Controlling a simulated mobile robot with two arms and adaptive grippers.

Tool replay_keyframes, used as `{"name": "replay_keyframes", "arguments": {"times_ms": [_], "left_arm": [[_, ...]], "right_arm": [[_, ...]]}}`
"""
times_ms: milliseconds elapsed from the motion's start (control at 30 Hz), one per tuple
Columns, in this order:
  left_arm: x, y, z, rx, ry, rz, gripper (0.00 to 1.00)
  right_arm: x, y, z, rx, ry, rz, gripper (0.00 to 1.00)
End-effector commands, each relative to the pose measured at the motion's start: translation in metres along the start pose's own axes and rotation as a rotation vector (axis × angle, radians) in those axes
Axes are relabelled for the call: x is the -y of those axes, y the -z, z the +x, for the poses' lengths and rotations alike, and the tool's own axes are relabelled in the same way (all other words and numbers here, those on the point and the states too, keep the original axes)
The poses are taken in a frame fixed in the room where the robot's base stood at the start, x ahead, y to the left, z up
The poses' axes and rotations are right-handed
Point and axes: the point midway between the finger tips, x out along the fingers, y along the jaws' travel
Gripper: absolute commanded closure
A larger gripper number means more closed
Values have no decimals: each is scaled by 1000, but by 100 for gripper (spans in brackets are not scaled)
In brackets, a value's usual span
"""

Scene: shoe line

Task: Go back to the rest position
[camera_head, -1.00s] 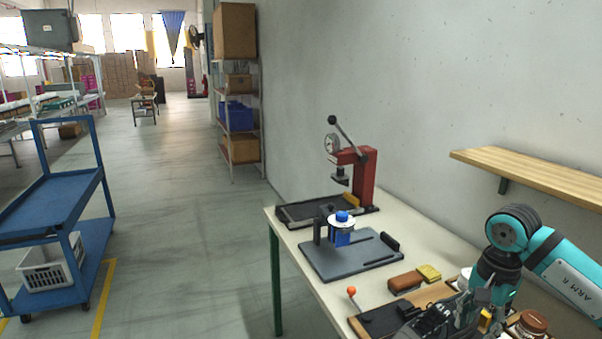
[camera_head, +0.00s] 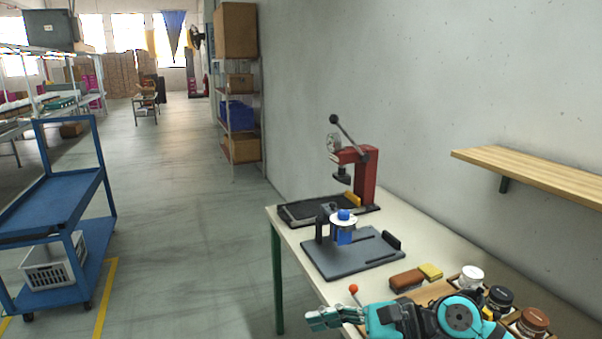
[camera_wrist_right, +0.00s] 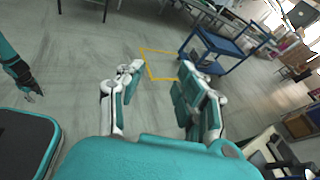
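My right arm lies low across the near edge of the workbench (camera_head: 290,228) in the head view. Its gripper (camera_head: 318,318) points left, at the table's front edge. In the right wrist view the right gripper (camera_wrist_right: 162,72) has its two fingers well apart, with only floor showing between them. A teal arm with a dark gripper, my left one (camera_wrist_right: 28,88), shows at the left edge of the right wrist view, over the floor. It is too small to tell whether it is open. The left gripper is not in the head view.
A red press (camera_head: 366,178) and a grey fixture plate (camera_head: 355,258) with a blue-topped part stand on the bench. A brown brush (camera_head: 406,281), a yellow sponge (camera_head: 430,271) and several jars lie near my arm. A blue cart (camera_head: 60,200) stands left; floor between is clear.

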Motion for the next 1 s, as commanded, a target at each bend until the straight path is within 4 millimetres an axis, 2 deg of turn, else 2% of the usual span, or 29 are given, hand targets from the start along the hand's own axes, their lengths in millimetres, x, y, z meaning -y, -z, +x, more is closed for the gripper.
{"name": "replay_keyframes", "arguments": {"times_ms": [33,133,200,267,367,467,500,567,600,667,700,800,900,1000], "left_arm": [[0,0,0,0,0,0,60],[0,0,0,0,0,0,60],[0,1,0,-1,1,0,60],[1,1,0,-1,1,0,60],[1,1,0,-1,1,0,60],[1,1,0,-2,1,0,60],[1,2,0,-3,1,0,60],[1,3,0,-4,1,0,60],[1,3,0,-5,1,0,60],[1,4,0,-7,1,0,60],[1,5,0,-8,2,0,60],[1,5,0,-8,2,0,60],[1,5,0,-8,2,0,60],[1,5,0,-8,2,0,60]], "right_arm": [[-4,-24,10,167,54,138,64],[8,-63,3,478,178,444,64],[22,-74,-14,682,265,686,64],[34,-70,-33,847,342,903,64],[50,-38,-69,1103,480,1282,64],[48,20,-100,1332,639,1671,64],[40,49,-110,1416,711,1827,64],[21,90,-120,1525,821,2042,64],[5,115,-125,1587,897,2173,64],[-23,150,-129,1667,1015,2355,64],[-44,169,-131,-1658,-1062,-2386,64],[-92,203,-131,-1461,-1048,-2186,64],[-133,222,-130,-1316,-1041,-2032,64],[-170,234,-128,-1201,-1038,-1907,64]]}}
